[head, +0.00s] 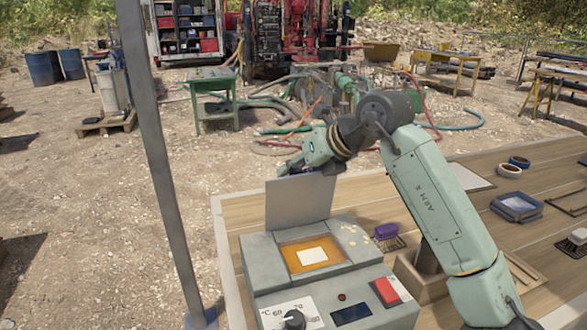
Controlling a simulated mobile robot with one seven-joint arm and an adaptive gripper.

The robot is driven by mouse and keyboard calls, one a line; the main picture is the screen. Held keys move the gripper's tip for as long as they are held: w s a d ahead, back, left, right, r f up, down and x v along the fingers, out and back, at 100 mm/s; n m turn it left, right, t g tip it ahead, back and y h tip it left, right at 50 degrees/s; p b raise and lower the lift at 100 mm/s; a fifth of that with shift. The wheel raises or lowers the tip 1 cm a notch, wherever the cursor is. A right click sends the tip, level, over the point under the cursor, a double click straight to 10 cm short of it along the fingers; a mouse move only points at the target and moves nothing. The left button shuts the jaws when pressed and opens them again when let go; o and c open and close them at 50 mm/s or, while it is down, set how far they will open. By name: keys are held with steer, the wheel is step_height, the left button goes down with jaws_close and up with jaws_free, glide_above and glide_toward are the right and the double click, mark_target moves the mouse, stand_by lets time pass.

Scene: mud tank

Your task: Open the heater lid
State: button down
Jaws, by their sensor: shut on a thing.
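The heater (325,272) is a grey box near the front left of the wooden table. Its lid (300,203) is a flat grey panel standing about upright at the back of the box. The heater's opening (312,255) shows an orange-lit interior with a white rectangle in it. My gripper (288,172) is at the lid's top edge, reaching in from behind and the right, and is shut on the lid. Its fingertips are small and partly hidden behind the lid.
A dial (293,319) and a red switch (386,291) are on the heater's front. A purple brush (386,231) lies to its right. A blue tray (517,207) and tape rolls (509,170) are farther right. A grey post (160,150) stands at left.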

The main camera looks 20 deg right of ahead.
steer(key=shift+d+f, duration=0.15)
steer(key=shift+f, duration=0.4)
steer(key=c, duration=1.5)
jaws_free()
steer(key=shift+w+f, duration=0.1)
steer(key=shift+f, duration=0.05)
steer(key=shift+o, duration=0.9)
steer(key=shift+r, duration=0.35)
steer(key=shift+s+d+r, duration=0.15)
steer(key=shift+s+r, duration=0.05)
steer(key=v, duration=1.1)
steer(key=shift+s+d, duration=0.1)
